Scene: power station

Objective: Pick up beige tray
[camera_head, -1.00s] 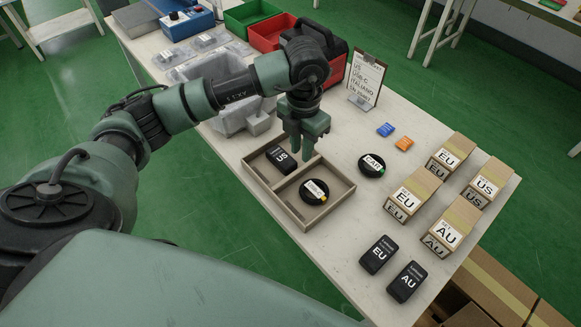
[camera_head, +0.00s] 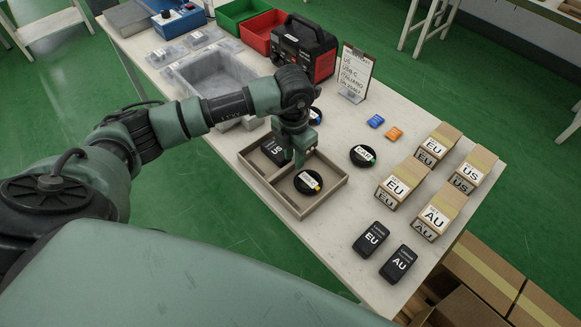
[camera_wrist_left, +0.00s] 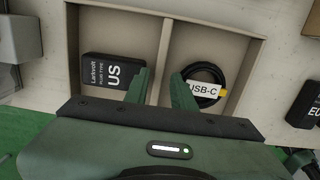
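The beige tray (camera_head: 326,199) lies on the table and has two compartments with a divider. A black US plug box (camera_head: 274,152) is in one, and a round black USB-C cable coil (camera_head: 308,182) is in the other. My left gripper (camera_head: 299,160) points down at the tray's middle. In the left wrist view its two fingers (camera_wrist_left: 160,87) are apart, one on each side of the tray's divider (camera_wrist_left: 164,48), with a gap to it. The tray's near wall is hidden by the gripper there. My right gripper is not in view.
A grey bin (camera_head: 215,75) stands behind the tray. A black coil (camera_head: 363,156), EU (camera_head: 371,238) and AU (camera_head: 398,263) boxes and several cartons (camera_head: 402,183) are to the right. A clipboard stand (camera_head: 356,75) and a black-red power unit (camera_head: 305,48) stand at the back.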

